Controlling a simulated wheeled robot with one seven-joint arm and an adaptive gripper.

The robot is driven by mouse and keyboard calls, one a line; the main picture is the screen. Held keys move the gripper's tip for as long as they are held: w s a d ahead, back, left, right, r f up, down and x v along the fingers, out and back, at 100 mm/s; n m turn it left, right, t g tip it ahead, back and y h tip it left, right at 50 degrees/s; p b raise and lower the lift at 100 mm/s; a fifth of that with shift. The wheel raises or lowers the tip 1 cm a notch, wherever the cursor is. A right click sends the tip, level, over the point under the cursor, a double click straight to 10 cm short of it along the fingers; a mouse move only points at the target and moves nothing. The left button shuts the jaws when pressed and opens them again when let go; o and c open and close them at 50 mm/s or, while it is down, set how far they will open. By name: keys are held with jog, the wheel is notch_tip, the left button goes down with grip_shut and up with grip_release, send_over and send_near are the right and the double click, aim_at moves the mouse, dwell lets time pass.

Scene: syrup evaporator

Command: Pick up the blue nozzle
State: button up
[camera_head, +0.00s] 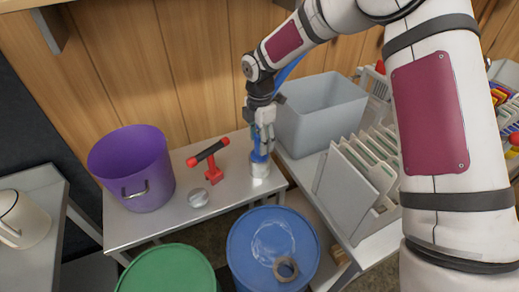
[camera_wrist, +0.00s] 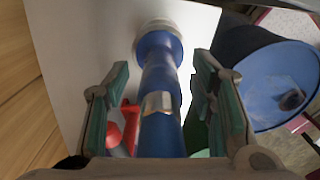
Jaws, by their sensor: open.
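The blue nozzle (camera_wrist: 158,95) runs down the middle of the wrist view, with a silver band near its middle and a pale round foot (camera_wrist: 159,27) at its far end. In the head view the nozzle (camera_head: 259,154) stands upright near the right end of the grey table (camera_head: 133,228). My gripper (camera_head: 264,136) is at its upper part, pointing down and partly covering it. In the wrist view my gripper (camera_wrist: 162,95) is open, with one green-padded finger on each side of the nozzle. Gaps show between the nozzle and both fingers.
A red-handled tool (camera_head: 212,165), a small silver disc (camera_head: 198,197) and a purple bucket (camera_head: 134,167) stand left of the nozzle. A grey bin (camera_head: 320,110) and a slotted rack (camera_head: 352,190) stand right. Blue (camera_head: 245,258) and green (camera_head: 160,272) drums stand in front.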

notch_tip(320, 180, down, 3)
jog(key=shift+r, duration=0.1)
grip_shut()
notch_tip(320, 180, up, 10)
jog(key=shift+r, duration=0.1)
dwell(0.6)
